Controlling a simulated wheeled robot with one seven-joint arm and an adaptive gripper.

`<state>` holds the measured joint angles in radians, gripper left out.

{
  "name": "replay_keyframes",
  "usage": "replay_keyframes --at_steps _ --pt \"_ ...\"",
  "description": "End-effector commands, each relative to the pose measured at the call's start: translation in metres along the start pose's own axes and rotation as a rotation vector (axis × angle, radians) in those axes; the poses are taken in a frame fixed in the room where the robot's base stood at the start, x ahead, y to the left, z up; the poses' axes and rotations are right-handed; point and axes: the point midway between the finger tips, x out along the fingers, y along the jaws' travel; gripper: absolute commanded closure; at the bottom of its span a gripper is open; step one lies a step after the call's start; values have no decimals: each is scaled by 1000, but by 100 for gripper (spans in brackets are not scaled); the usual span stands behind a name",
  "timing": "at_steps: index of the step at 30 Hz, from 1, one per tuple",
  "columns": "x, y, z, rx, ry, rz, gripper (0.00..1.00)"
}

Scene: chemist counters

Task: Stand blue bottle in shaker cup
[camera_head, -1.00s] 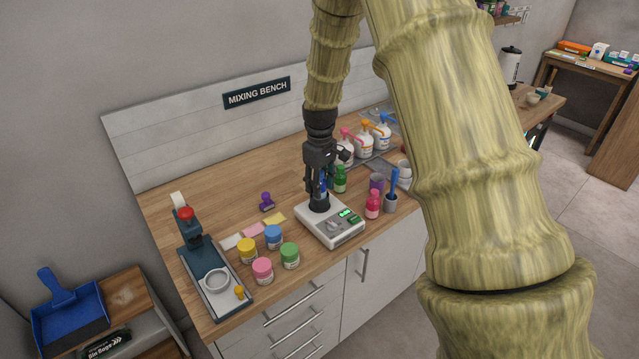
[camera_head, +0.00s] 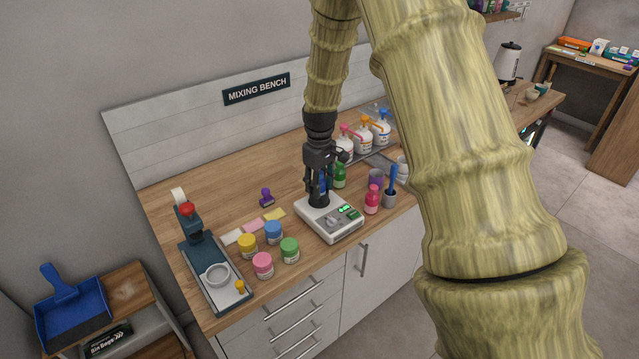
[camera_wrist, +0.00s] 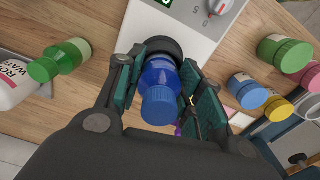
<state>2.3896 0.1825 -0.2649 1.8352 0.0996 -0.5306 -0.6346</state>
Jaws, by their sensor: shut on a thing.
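The blue bottle (camera_wrist: 158,80) is between the finger pads of my gripper (camera_wrist: 160,88), which is shut on it. Its blue cap faces the wrist camera. In the head view the blue bottle (camera_head: 323,186) shows only as a small strip between the fingers. The black shaker cup (camera_head: 318,200) stands on the white shaker (camera_head: 342,228), just below my gripper (camera_head: 320,185). In the wrist view the cup's dark rim (camera_wrist: 162,46) shows behind the bottle's lower end. The fingers hide how far the bottle reaches into the cup.
A green bottle (camera_head: 339,177) stands close behind the shaker. A pink bottle (camera_head: 372,200) and a grey cup with a blue handle (camera_head: 389,193) stand to its right. Several lidded jars, including a green one (camera_head: 289,250), are at left. A press (camera_head: 214,260) stands farther left.

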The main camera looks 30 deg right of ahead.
Motion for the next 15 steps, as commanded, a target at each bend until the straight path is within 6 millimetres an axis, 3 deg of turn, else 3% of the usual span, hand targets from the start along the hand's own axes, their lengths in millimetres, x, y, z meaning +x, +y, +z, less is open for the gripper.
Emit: replay_keyframes --at_steps 1,4,5,15 --pt "7 -3 4 0 -9 -6 61" --pt "8 -3 4 0 -11 -7 43" --pt "8 -3 4 0 -11 -7 42" --pt "6 -2 4 2 -9 -6 42"
